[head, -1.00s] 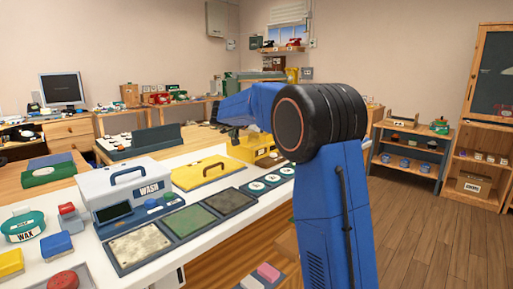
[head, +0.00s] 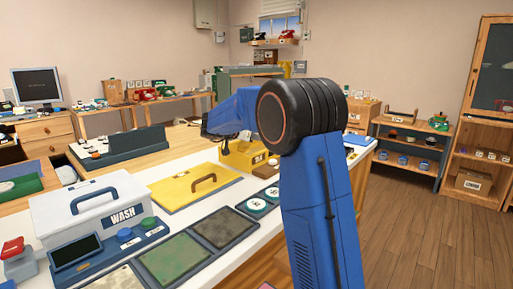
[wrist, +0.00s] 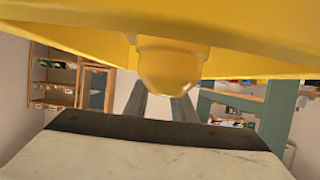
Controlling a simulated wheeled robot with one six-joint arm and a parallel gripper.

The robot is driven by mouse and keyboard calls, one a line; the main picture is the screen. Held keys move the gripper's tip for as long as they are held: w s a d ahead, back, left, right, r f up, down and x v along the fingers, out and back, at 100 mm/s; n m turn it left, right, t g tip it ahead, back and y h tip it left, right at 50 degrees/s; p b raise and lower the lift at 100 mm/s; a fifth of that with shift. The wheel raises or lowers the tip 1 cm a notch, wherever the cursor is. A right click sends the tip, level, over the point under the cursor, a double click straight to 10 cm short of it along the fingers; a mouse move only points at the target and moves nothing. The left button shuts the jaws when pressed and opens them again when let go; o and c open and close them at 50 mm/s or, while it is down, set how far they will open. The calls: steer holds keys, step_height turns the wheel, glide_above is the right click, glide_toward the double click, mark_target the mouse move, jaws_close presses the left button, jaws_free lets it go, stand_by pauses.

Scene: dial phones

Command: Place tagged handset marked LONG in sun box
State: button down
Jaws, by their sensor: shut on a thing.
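My blue arm reaches over the far part of the counter in the head view, and its dark end is small there. In the wrist view my gripper (wrist: 162,106) shows as two dark fingers, partly hidden by a yellow thing (wrist: 165,68). The yellow thing is very close, spans the top of the view and has a rounded bulge. My gripper is shut on it. I cannot see its full shape or read any tag or the word LONG. A yellow box (head: 243,158) with a small pale label stands on the counter below my arm. I cannot make out a sun mark.
A flat yellow case (head: 180,190), a white WASH box (head: 85,207) and dark-framed mats (head: 175,260) cover the near counter. Two round pads (head: 255,205) lie beyond the mats. A shelf (head: 408,150) stands at right. The wooden floor (head: 400,220) there is clear.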

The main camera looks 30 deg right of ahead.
mark_target(243, 142)
steer(key=shift+f, duration=1.9)
steer(key=shift+f, duration=0.15)
steer(key=c, duration=1.5)
jaws_free()
steer(key=shift+a+r, duration=0.2)
steer(key=shift+r, duration=0.05)
steer(key=v, duration=1.1)
steer(key=shift+s+a, duration=0.15)
steer(key=shift+a, duration=0.15)
steer(key=shift+r, duration=0.1)
